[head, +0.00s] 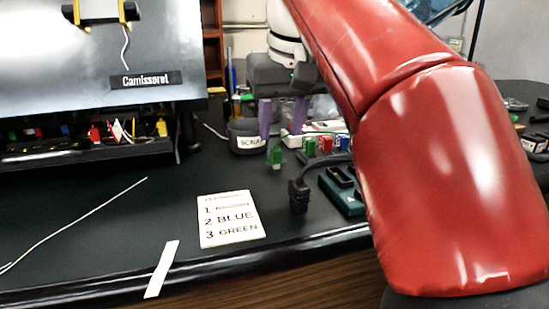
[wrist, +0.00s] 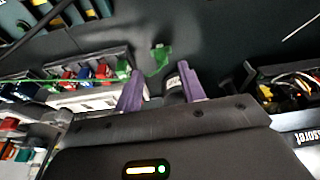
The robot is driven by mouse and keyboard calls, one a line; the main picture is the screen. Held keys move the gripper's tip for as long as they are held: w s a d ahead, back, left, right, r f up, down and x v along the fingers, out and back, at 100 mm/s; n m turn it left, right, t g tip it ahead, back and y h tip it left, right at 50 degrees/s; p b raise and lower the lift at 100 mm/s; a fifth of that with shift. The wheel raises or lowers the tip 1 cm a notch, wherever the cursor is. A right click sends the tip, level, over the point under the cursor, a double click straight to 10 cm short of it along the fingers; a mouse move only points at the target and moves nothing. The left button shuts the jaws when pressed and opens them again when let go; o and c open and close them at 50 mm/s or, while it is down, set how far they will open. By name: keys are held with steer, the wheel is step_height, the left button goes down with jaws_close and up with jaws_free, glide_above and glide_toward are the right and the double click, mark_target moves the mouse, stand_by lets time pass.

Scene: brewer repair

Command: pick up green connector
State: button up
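My gripper (head: 285,128) hangs above the back of the black table in the head view, its two purple fingers apart with nothing between them. The wrist view also shows the open fingers (wrist: 160,85). A green connector (head: 277,153) is below and in front of the fingers in the head view. In the wrist view this green connector (wrist: 158,60) lies beyond the fingertips, roughly in line with the gap, and is not touched. Another green piece (head: 309,147) sits in a row with a red connector (head: 325,145) and a blue connector (head: 342,141).
A dark cup labelled SCRAP (head: 246,138) stands close beside the left finger. A white card (head: 232,219) lists BLUE and GREEN. A black plug (head: 299,196) and a dark green box (head: 343,188) are near the front edge. A parts bin (head: 85,150) is at left.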

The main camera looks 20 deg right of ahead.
mark_target(277, 149)
steer(key=b+x, duration=0.1)
steer(key=x, duration=0.4)
steer(key=shift+a, duration=0.15)
steer(key=shift+c, duration=0.4)
steer(key=c, duration=0.6)
steer(key=shift+r, duration=0.1)
